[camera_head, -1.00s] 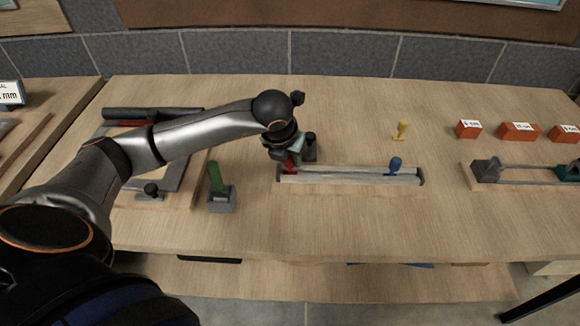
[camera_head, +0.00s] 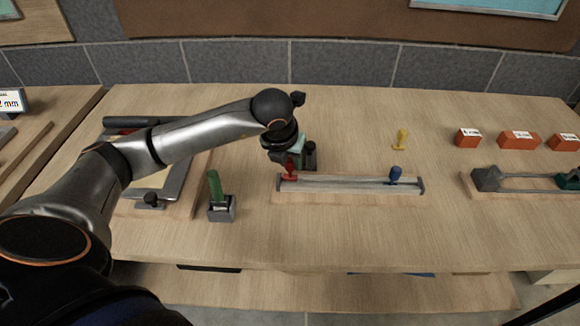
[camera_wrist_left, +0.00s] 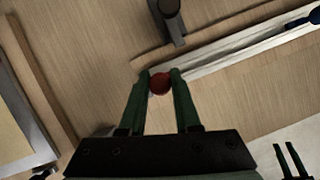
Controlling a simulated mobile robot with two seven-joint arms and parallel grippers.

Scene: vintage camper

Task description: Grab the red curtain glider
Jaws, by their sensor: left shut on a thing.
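The red curtain glider (camera_head: 290,172) stands at the left end of a pale rail on a wooden base (camera_head: 345,198). My left gripper (camera_head: 287,163) is above that end of the rail, shut on the red glider. In the left wrist view, the round red top of the glider (camera_wrist_left: 160,84) sits between the two green fingers of my left gripper (camera_wrist_left: 160,78). The glider's lower part is hidden by the fingers there. A blue glider (camera_head: 395,174) stands near the right end of the same rail.
A dark post (camera_head: 310,155) stands just behind the rail's left end. A green-handled item (camera_head: 215,188) stands in a grey holder to the left. A small yellow piece (camera_head: 401,139) and several orange blocks (camera_head: 518,139) lie farther back. The table front is clear.

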